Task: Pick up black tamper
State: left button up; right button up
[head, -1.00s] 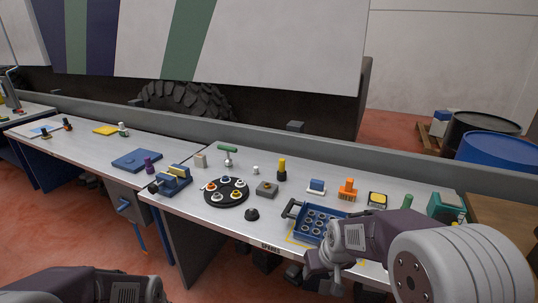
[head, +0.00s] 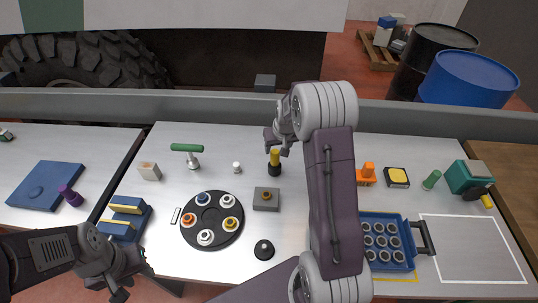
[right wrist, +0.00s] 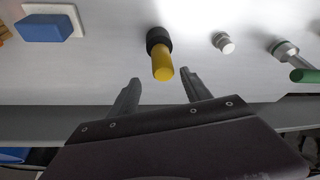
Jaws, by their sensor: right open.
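An upright tool with a black base and a yellow handle (head: 275,158) stands on the table towards the back. In the right wrist view its yellow end (right wrist: 162,66) shows between the fingertips, its black part (right wrist: 158,38) further off. My right gripper (head: 277,143) is open beside it and holds nothing; contact is not visible. A low black round piece with a knob (head: 264,250) stands near the front edge. I cannot tell by looks alone which of the two is the black tamper. My left gripper (head: 122,280) is low at the front left, its jaws unclear.
A black disc with several coloured pieces (head: 210,238), a grey block (head: 266,199), a small silver knob (head: 237,168) and a green T-handle tool (head: 187,149) stand nearby. A blue crate (head: 388,264) is to the right of my right arm. A grey ledge (head: 200,112) runs behind the table.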

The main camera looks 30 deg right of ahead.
aim_at(276, 151)
jog(key=shift+s+a+f+p, duration=0.2)
jog(key=shift+s+f+p, duration=0.1)
jog(key=shift+s, duration=0.25)
jog(key=shift+w+a+f, duration=0.15)
jog(key=shift+w+f, duration=0.55)
jog(key=shift+f, duration=0.2)
jog(key=shift+w+f, duration=0.25)
jog(key=p+x, duration=0.1)
jog(key=x, duration=0.3)
jog(key=shift+s+f+p, duration=0.2)
jog(key=shift+p, duration=0.15)
jog(key=shift+w+f, duration=0.25)
jog(key=shift+f, duration=0.05)
jog(key=shift+s+r, duration=0.1)
grip_shut()
pick_arm(q)
jog(key=r, duration=0.1)
jog(key=a+r, duration=0.1)
jog(key=shift+s+r, duration=0.3)
jog(key=shift+s, duration=0.1)
